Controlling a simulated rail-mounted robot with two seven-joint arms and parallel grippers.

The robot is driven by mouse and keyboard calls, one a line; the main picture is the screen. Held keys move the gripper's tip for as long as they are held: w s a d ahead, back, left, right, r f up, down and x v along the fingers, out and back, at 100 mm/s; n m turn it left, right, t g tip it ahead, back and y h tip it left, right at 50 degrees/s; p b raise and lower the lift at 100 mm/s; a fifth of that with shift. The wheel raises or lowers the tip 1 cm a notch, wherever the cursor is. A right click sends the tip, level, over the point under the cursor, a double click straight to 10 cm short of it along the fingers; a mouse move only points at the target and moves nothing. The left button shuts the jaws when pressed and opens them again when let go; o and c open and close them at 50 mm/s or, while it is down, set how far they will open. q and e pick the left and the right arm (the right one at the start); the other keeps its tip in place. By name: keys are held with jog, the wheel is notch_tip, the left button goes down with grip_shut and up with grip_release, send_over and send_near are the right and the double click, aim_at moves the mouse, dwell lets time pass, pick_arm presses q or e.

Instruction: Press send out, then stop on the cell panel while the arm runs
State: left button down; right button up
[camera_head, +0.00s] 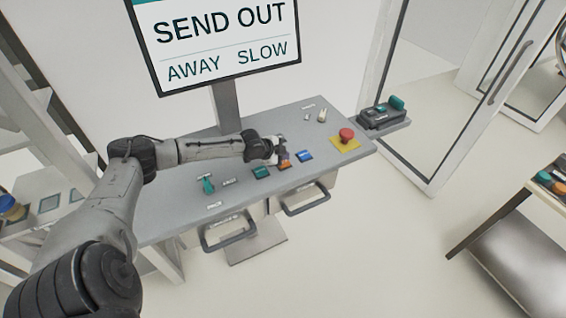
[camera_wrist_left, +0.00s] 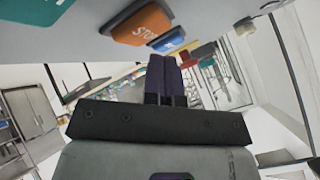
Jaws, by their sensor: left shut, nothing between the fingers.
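The cell panel (camera_head: 322,168) is a grey sloped desk in the head view. A green button (camera_head: 261,173), an orange button (camera_head: 285,166) and a blue button (camera_head: 305,155) sit in a row along it. In the left wrist view the orange button (camera_wrist_left: 140,25) reads STOP. My left gripper (camera_head: 281,155) is shut and empty, with its fingertips at the orange button, partly covering it. The dark fingers show in the left wrist view (camera_wrist_left: 164,72) close below that button; I cannot tell whether they touch it. My right gripper is out of view.
A screen (camera_head: 222,40) above the panel reads SEND OUT, AWAY, SLOW. A red mushroom button (camera_head: 346,135) on a yellow plate, a teal knob (camera_head: 208,185) and small switches stand on the panel. Handles (camera_head: 230,232) project from its front. A glass door stands right.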

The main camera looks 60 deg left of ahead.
pick_arm(q)
jog(key=shift+f, duration=0.6)
dwell(0.5)
jog(key=shift+f+b, duration=0.35)
jog(key=shift+r, duration=0.1)
dwell(0.4)
jog(key=shift+r+p, duration=0.55)
jog(key=shift+p, duration=0.05)
jog(key=shift+r+p, duration=0.3)
jog(key=shift+r, duration=0.05)
